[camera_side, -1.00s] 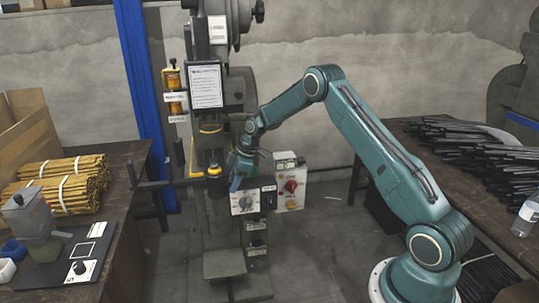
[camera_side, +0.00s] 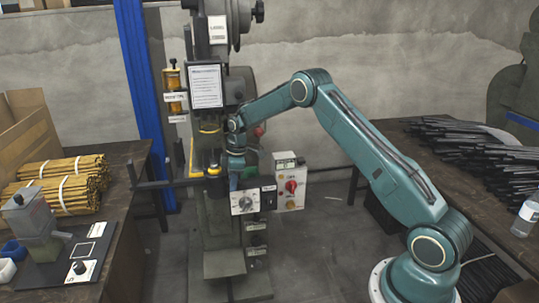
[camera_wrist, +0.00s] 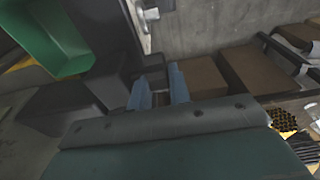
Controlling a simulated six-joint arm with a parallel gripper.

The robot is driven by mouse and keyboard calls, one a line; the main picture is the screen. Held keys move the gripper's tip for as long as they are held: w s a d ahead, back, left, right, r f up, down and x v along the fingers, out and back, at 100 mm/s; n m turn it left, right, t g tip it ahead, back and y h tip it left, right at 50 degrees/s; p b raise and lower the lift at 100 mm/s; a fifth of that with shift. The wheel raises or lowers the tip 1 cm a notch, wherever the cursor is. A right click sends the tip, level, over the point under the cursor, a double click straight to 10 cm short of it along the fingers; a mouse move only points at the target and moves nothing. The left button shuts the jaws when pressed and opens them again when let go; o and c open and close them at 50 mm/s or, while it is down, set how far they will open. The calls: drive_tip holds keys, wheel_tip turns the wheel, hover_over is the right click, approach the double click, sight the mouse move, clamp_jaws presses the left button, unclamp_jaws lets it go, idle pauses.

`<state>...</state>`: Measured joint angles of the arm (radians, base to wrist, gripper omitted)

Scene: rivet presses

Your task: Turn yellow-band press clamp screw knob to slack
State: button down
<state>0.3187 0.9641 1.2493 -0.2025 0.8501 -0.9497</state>
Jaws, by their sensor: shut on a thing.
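The press (camera_side: 224,264) stands in the middle of the side view, with a yellow band (camera_side: 213,167) around its dark spindle. My gripper (camera_side: 234,184) is at the right of this band, just above a white dial panel (camera_side: 243,203), with its blue fingers pointing down. In the wrist view the two blue fingers of my gripper (camera_wrist: 159,92) stand a little apart. The gripper is shut on the clamp screw knob, which the fingers and wrist mostly hide. I cannot read the knob's angle.
A control box (camera_side: 291,188) with a red knob is right of the press. A dark bar (camera_side: 160,184) sticks out to the left. Yellow bundled rods (camera_side: 65,185) lie on the left bench, and black rods (camera_side: 470,150) lie on the right bench.

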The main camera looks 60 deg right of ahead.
drive_tip(key=shift+f+g+h, duration=0.1)
drive_tip(key=shift+g+h, duration=0.6)
drive_tip(key=c, duration=1.3)
unclamp_jaws()
drive_tip(key=shift+a, duration=0.1)
drive_tip(key=shift+t+y, duration=0.4)
drive_tip(key=shift+s+d+t+y, duration=0.1)
drive_tip(key=shift+d+t+y, duration=0.05)
drive_tip(key=shift+t+y, duration=0.5)
drive_tip(key=shift+s+d+t+y, duration=0.1)
drive_tip(key=shift+d+t+y, duration=0.05)
drive_tip(key=shift+t+y, duration=0.5)
drive_tip(key=v, duration=1.4)
drive_tip(key=s+a+r+m+h, duration=0.1)
drive_tip(key=s+a+r+m, duration=0.9)
drive_tip(key=m, duration=1.1)
drive_tip(key=shift+s+a+r+t+h, duration=0.3)
drive_tip(key=shift+a+r+t+h, duration=0.1)
drive_tip(key=shift+a+r, duration=0.75)
